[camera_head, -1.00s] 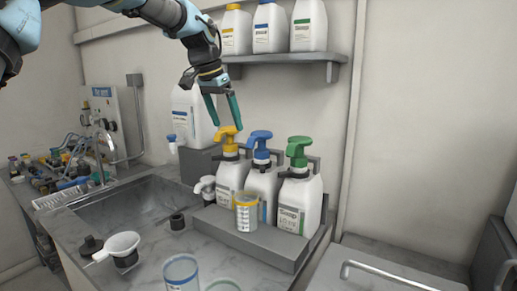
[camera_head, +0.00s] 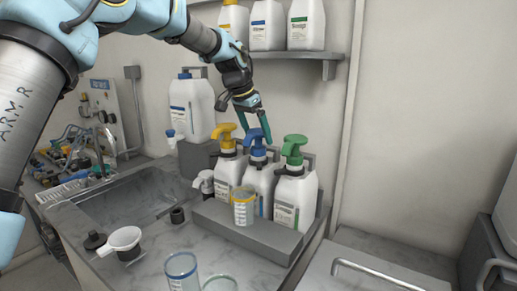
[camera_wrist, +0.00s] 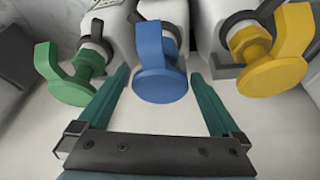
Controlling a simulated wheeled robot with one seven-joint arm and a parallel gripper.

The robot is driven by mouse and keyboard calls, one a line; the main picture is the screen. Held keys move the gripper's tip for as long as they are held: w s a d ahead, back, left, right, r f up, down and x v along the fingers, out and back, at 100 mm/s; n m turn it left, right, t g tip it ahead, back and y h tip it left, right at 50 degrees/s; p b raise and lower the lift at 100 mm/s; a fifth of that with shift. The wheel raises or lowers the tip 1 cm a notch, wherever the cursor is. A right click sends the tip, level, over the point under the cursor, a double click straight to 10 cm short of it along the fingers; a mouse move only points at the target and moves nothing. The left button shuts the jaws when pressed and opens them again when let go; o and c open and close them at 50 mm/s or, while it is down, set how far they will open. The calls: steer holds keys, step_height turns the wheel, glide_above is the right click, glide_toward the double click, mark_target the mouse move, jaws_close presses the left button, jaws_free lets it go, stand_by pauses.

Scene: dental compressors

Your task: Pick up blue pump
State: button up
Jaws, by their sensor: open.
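The blue pump (camera_head: 257,140) tops the middle white bottle (camera_head: 259,186) on the grey stepped stand. In the wrist view the blue pump (camera_wrist: 160,62) lies between and just beyond the tips of my gripper (camera_wrist: 160,78). My gripper (camera_head: 254,130) is open and empty, with its green fingers apart, close above the blue pump in the head view. I cannot tell whether a finger touches it.
A yellow pump (camera_head: 226,136) stands to the left and a green pump (camera_head: 294,148) to the right, close by. A yellow-rimmed cup (camera_head: 243,207) stands in front on the stand (camera_head: 268,243). A shelf (camera_head: 300,56) with several bottles hangs above.

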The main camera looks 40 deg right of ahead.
steer(key=shift+d+f, duration=0.2)
steer(key=shift+f, duration=0.35)
jaws_close()
stand_by(0.5)
